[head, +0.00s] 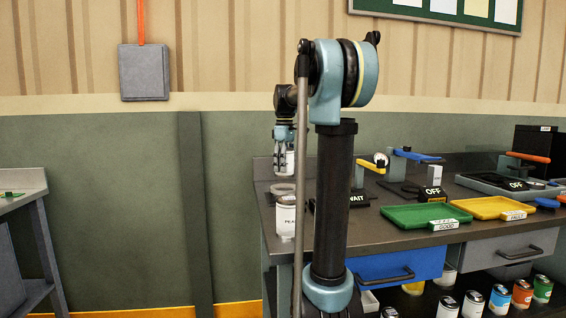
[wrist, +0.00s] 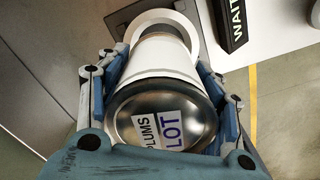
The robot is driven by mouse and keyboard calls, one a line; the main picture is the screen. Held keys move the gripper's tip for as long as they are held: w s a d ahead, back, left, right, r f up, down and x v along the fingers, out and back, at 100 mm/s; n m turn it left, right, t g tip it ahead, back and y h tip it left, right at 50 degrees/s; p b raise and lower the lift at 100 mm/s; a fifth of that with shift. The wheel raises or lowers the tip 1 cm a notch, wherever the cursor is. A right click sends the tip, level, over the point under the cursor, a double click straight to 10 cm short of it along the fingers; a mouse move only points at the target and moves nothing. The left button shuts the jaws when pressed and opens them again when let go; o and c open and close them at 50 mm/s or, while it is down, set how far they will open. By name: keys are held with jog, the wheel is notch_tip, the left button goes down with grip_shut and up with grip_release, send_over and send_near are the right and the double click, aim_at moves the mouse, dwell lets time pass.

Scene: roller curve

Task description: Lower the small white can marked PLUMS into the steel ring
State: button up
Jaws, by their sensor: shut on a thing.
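The small white can (wrist: 160,65) fills the middle of the wrist view, its steel lid toward the camera with a label reading PLUMS and LOT. My gripper (wrist: 165,95) is shut on it, with blue fingers on both sides. In the head view my gripper (head: 284,140) holds the can (head: 286,163) upright above the left end of the bench. A pale ring (head: 283,187), apparently the steel ring, lies just below the can. In the wrist view a pale ring (wrist: 186,28) shows around the can's far end; whether the can has entered it I cannot tell.
A larger white can marked PEA (head: 287,218) stands close below the ring at the bench's left end. A black WAIT sign (head: 357,199) is to the right. A green tray (head: 415,213) and a yellow tray (head: 488,205) lie further right.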

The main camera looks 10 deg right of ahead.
aim_at(285, 177)
jog(key=shift+f, duration=2.2)
jog(key=shift+s+f, duration=0.1)
jog(key=shift+f, duration=0.4)
dwell(0.8)
dwell(1.3)
jog(key=o, duration=1.9)
jog(key=shift+o, duration=0.2)
jog(key=o, duration=0.3)
jog(key=shift+o, duration=0.2)
jog(key=shift+r, duration=0.1)
jog(key=shift+r, duration=4.4)
